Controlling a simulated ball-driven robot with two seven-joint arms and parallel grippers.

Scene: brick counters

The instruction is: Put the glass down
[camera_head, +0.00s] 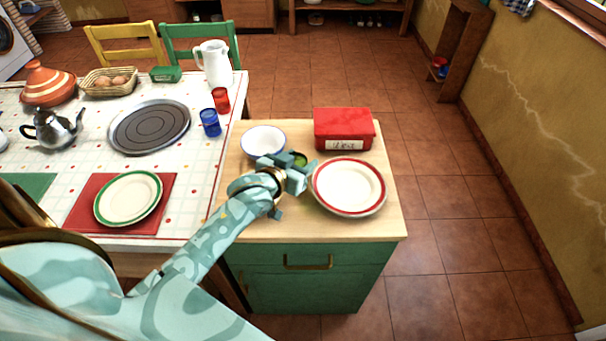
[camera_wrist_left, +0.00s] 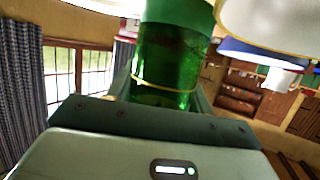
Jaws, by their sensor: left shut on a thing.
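The green glass (camera_wrist_left: 168,60) fills the top middle of the left wrist view, between the fingers of my left gripper (camera_wrist_left: 162,88). In the head view only a small green part of the glass (camera_head: 299,160) shows beside my left gripper (camera_head: 296,172), which is shut on it. The gripper is over the wooden top of the green cabinet (camera_head: 330,228), between the white bowl and the red-rimmed plate. I cannot tell whether the glass touches the top. My right gripper is not in view.
A white bowl (camera_head: 263,139), a red box (camera_head: 344,123) and a red-rimmed plate (camera_head: 349,187) stand around the gripper. The front strip of the wooden top is bare. The tiled table at left holds blue (camera_head: 210,121) and red (camera_head: 221,99) cups and a green-rimmed plate (camera_head: 128,199).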

